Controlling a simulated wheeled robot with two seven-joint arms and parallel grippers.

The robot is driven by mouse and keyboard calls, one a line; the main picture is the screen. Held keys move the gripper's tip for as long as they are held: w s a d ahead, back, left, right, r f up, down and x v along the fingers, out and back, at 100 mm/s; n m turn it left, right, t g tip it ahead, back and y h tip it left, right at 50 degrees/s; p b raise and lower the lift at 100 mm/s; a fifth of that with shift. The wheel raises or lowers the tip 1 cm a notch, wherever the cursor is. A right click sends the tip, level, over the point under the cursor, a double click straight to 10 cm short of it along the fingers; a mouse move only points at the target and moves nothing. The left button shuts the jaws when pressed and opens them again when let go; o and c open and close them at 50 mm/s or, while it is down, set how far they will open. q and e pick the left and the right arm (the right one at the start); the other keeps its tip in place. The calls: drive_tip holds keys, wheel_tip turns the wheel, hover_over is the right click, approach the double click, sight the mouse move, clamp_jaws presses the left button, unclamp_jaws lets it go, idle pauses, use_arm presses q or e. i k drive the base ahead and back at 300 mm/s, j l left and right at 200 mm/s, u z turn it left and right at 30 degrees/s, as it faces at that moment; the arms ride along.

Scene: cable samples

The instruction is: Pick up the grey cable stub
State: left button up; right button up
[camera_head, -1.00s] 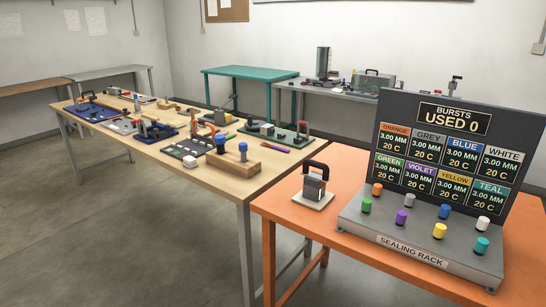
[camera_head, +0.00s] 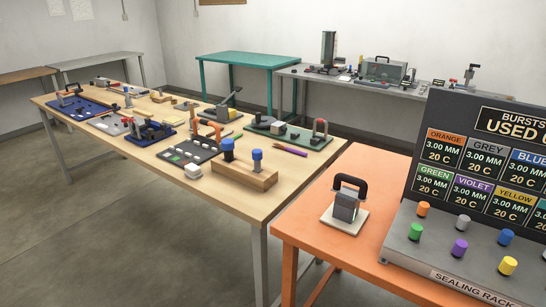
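The grey cable stub (camera_head: 463,222) stands upright in the back row of the grey sealing rack (camera_head: 400,257), between the orange stub (camera_head: 424,209) and the blue stub (camera_head: 506,237). The green stub (camera_head: 415,231), violet stub (camera_head: 459,248) and yellow stub (camera_head: 508,265) stand in the front row. The sign board (camera_head: 480,160) behind them lists GREY as 3.00 MM, 20 C. Neither of my grippers shows in the head view.
The rack sits on an orange table (camera_head: 310,228). A block with a black handle (camera_head: 346,206) stands on a pale plate to its left. A wooden bench (camera_head: 85,135) holds several fixtures. Open floor (camera_head: 110,230) lies in front of the bench.

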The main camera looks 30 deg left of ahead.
sight(258, 168)
drive_tip(key=i+j, duration=0.15)
drive_tip(key=j, duration=0.2)
drive_tip(key=i+j, duration=0.15)
drive_tip(key=j, duration=0.2)
drive_tip(key=i+j+z, duration=0.1)
drive_tip(key=j, duration=0.25)
drive_tip(key=i+j, duration=0.2)
drive_tip(key=j, duration=0.15)
drive_tip(key=i+j, duration=0.15)
drive_tip(key=j, duration=0.2)
drive_tip(key=i+j+z, duration=0.1)
drive_tip(key=j, duration=0.25)
drive_tip(key=i+j, duration=0.15)
drive_tip(key=j, duration=0.25)
drive_tip(key=i+j, duration=0.15)
drive_tip(key=j, duration=0.2)
drive_tip(key=k, duration=0.5)
drive_tip(key=z, duration=0.05)
